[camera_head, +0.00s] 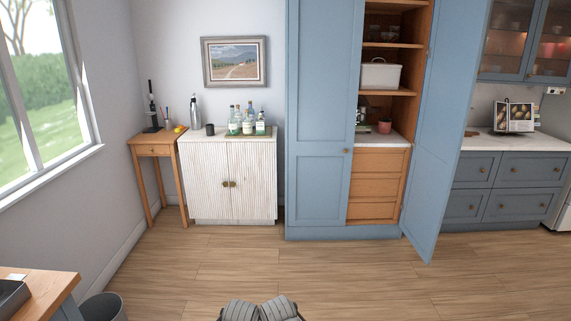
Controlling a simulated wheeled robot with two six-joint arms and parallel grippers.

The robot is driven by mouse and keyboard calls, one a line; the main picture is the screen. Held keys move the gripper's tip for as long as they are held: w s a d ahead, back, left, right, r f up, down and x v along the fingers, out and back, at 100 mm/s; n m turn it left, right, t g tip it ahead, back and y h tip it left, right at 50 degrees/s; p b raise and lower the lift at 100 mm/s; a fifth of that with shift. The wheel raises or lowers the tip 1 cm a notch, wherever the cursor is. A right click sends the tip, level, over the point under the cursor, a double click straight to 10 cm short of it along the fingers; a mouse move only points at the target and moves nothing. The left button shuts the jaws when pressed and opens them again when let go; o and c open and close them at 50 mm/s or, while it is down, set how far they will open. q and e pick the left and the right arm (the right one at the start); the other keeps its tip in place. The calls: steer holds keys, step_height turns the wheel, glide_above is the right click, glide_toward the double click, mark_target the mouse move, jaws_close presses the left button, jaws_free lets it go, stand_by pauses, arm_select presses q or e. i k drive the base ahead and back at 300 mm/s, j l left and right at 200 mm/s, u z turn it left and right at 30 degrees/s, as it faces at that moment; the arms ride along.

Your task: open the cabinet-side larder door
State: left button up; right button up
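The tall blue larder has two doors. The left door (320,120), on the side of the white fluted cabinet (205,185), is shut, with a small knob (347,151) at its right edge. The right door (440,130) is swung wide open towards me. Behind it the wooden interior shows shelves, a white bin (380,74), a reddish pot (385,127) and wooden drawers (377,187). The part of the interior behind the left door is hidden. Neither gripper can be made out; only dark grey ribbed parts of mine show at the bottom edge, well short of the larder.
Bottles on a tray (247,134) stand on the white cabinet. A small wooden table (155,150) is left of it. A desk (35,295) and a grey bin (103,307) are at the lower left. The wooden floor before the larder is clear.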

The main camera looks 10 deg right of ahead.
mark_target(326, 40)
steer(key=i+l+z, duration=0.3)
steer(key=i+z, duration=0.3)
steer(key=i, duration=0.2)
steer(key=i+l+z, duration=0.1)
steer(key=i+z, duration=0.2)
steer(key=i, duration=1.1)
steer(key=i+l+u, duration=0.1)
steer(key=i, duration=0.9)
steer(key=i+l+u, duration=0.15)
steer(key=i+u, duration=0.15)
steer(key=i, duration=0.2)
steer(key=i+l+u, duration=0.3)
steer(key=i, duration=0.2)
